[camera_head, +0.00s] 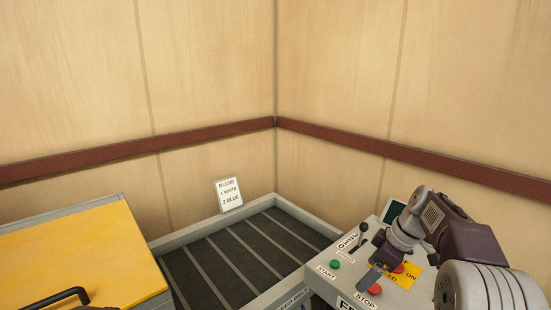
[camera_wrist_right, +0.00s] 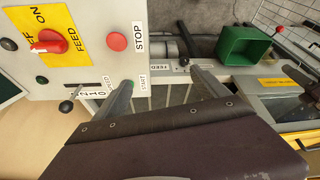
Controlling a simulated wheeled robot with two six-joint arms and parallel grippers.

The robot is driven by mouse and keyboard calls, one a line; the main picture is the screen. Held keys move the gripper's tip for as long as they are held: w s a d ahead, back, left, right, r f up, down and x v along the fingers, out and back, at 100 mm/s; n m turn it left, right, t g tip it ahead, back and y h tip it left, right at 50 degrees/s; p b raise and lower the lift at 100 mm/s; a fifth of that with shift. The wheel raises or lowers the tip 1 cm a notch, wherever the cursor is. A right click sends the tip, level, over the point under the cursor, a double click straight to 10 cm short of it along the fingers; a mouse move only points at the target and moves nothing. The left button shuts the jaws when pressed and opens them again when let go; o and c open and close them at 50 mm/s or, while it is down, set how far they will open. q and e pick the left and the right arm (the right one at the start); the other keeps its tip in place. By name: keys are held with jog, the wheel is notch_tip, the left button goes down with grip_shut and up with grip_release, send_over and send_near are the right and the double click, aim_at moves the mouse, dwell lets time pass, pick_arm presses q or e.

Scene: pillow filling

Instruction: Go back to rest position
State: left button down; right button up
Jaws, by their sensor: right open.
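My right gripper (camera_head: 375,275) hangs over the control panel (camera_head: 318,282) at the lower right of the head view. In the right wrist view its two fingers stand apart with nothing between them (camera_wrist_right: 165,82). One finger overlaps the green START button (camera_wrist_right: 127,87); I cannot tell whether it touches. The red STOP button (camera_wrist_right: 117,41) and red FEED knob (camera_wrist_right: 47,41) are clear of the fingers. In the head view the green START button (camera_head: 334,264) and red STOP button (camera_head: 375,289) show beside the gripper. My left gripper is not in view.
A speed lever (camera_head: 363,228) stands up from the panel. A slatted dark conveyor (camera_head: 230,262) with a grey rim lies left of it, below a BLEND card (camera_head: 228,194). A yellow-topped box (camera_head: 75,255) is at left. A green bin (camera_wrist_right: 243,45) shows in the right wrist view.

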jog(key=s+a+f+m+g+h, duration=0.1)
jog(key=s+a+f, duration=0.25)
jog(key=s, duration=0.25)
jog(key=s+a+f+g, duration=0.1)
jog(key=s+a+f, duration=0.1)
jog(key=s+a, duration=0.3)
jog(key=s+d+f+m+h, duration=0.1)
jog(key=s+f+m+h, duration=0.1)
jog(key=s+f+m, duration=0.7)
jog(key=shift+s+d+f+m+t, duration=0.3)
jog(key=shift+s+m, duration=0.2)
jog(key=shift+s, duration=0.3)
